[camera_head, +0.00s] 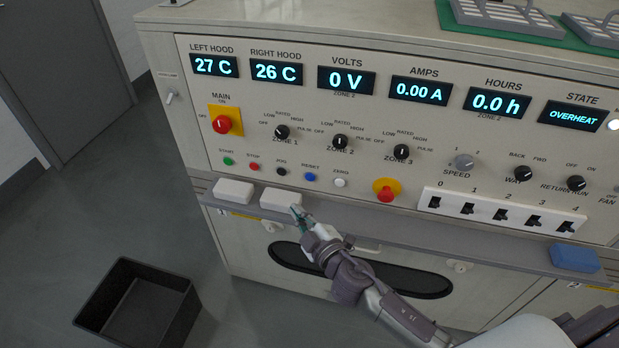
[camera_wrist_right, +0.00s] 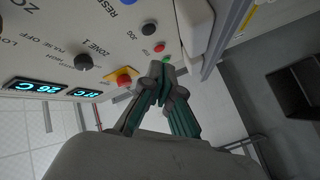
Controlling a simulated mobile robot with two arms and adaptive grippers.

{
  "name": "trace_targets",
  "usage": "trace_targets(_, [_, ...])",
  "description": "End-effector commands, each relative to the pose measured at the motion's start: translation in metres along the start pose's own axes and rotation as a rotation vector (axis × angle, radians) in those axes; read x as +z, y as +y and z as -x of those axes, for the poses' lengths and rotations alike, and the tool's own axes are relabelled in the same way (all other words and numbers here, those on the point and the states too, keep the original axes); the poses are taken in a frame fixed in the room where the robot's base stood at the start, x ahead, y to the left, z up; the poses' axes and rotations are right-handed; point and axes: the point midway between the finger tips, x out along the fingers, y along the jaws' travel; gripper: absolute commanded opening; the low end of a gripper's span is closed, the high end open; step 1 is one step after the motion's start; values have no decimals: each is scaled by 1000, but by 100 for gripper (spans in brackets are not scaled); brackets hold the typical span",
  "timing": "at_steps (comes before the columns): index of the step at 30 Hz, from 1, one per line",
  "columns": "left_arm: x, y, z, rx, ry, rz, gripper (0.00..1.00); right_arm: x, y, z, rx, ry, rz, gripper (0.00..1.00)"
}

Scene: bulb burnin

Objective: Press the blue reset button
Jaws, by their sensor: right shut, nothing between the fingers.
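The blue reset button (camera_head: 310,177) sits in the row of small buttons on the panel front, between the black JOG button (camera_head: 281,171) and the white ZERO button (camera_head: 340,183). In the wrist view the blue button (camera_wrist_right: 128,3) is partly cut off at the top edge. My right gripper (camera_head: 297,212) is shut and empty, below and slightly left of the blue button in the head view, and appears apart from it. In the wrist view its fingertips (camera_wrist_right: 160,76) show near the red and green buttons. My left gripper is not in view.
A ledge (camera_head: 400,236) runs below the panel, with two white blocks (camera_head: 234,191) and a blue block (camera_head: 574,257) on it. Red mushroom buttons (camera_head: 386,191) and knobs stick out. The state display (camera_head: 572,116) reads OVERHEAT. A black bin (camera_head: 140,305) stands on the floor.

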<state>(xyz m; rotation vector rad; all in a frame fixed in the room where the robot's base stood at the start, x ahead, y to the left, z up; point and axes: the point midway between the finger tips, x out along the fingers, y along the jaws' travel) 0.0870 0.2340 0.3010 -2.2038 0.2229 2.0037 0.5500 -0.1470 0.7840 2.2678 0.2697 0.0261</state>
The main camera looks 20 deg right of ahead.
Motion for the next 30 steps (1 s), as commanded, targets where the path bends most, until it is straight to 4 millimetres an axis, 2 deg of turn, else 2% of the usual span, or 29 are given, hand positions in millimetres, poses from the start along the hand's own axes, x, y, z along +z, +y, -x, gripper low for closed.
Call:
trace_targets(15, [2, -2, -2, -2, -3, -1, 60, 35, 34, -47, 1, -2, 1, 0])
trace_targets(21, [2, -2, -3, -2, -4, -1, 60, 40, 40, -54, 0, -1, 0, 0])
trace_targets(30, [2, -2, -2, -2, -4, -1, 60, 41, 41, -55, 1, -1, -1, 0])
